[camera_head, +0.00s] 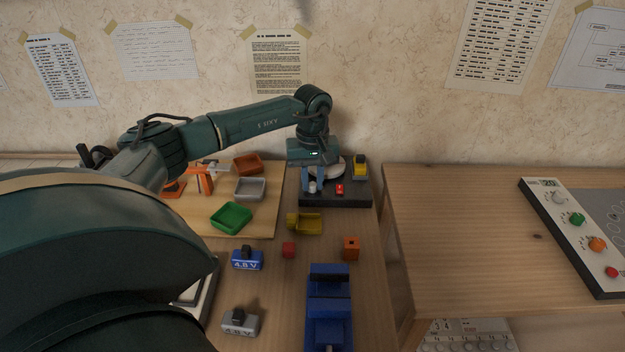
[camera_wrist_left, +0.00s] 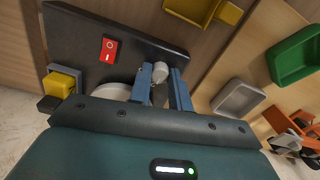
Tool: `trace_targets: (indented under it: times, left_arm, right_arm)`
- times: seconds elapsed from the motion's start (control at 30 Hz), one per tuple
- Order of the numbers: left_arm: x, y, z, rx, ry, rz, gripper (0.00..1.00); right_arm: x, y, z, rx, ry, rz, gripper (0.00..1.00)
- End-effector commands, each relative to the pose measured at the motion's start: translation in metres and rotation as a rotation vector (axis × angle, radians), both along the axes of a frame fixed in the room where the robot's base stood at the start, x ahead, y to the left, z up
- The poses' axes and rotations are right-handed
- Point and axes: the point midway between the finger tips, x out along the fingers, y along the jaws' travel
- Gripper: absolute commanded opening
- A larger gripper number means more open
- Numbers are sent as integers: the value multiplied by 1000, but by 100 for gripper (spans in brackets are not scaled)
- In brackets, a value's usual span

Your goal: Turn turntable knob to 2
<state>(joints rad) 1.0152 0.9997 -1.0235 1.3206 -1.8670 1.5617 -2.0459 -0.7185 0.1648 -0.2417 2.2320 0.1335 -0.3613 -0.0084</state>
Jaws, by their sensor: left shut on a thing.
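The turntable is a black base (camera_head: 350,197) at the back right of the left table, with a pale disc (camera_head: 330,172) partly hidden behind my gripper. No number marks at the knob are readable. My right gripper is not in view.
Green (camera_head: 231,216), grey (camera_head: 250,188) and yellow (camera_head: 305,223) bins lie nearby. A blue vise-like block (camera_head: 329,305), red cube (camera_head: 289,250), orange block (camera_head: 351,247) and battery-like blocks (camera_head: 247,259) stand in front. A control panel (camera_head: 577,235) lies on the right table.

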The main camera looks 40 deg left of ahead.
Motion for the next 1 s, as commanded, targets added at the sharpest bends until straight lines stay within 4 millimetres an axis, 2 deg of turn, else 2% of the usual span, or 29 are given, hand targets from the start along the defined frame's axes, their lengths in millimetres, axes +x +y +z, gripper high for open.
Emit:
trace_targets:
  times: [0.53, 0.57, 0.6, 0.8, 1.0]
  left_arm:
    - [0, 0, 1, -1, -1, -24, 0]
    - [0, 0, 1, -1, -1, -24, 21]
    - [0, 0, 1, -1, -1, -24, 24]
    - [0, 0, 0, -1, -1, -23, 41]
    - [0, 0, 0, 0, 0, -23, 41]
  right_arm:
    - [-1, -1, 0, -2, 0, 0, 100]
    - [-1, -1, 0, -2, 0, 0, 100]
    - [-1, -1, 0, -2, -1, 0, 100]
    - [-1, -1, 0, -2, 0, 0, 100]
    - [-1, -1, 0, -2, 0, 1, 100]
